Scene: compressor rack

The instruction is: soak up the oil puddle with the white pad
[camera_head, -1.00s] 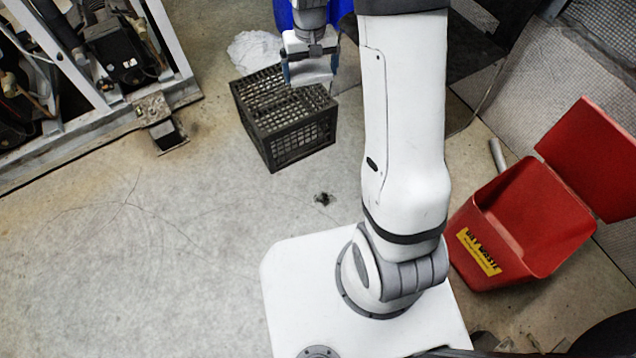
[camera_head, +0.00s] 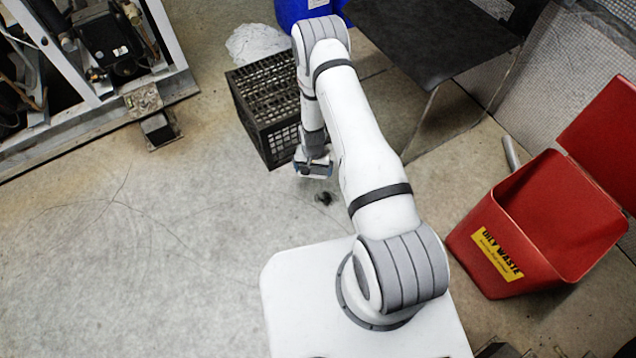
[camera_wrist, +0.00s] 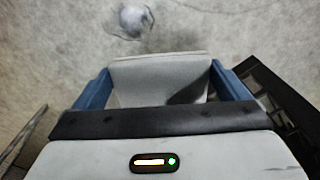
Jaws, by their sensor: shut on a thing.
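My gripper (camera_head: 313,168) is low in front of the black crate. In the wrist view the white pad (camera_wrist: 160,80) sits between its two blue fingers, and the gripper is shut on it. A small dark patch, apparently the oil puddle (camera_head: 323,198), lies on the concrete floor just in front of the gripper in the head view. In the wrist view a round shiny spot (camera_wrist: 132,20) shows beyond the pad's far edge, with bare floor between them. The pad is mostly hidden by the gripper in the head view.
The black crate (camera_head: 272,150) stands right behind my gripper. A crumpled white sheet (camera_head: 255,42) and a blue drum (camera_head: 300,10) are behind it. A dark table (camera_head: 440,50) is at the back right. A red oily-waste bin (camera_head: 500,250) stands open at right. The floor at left is clear.

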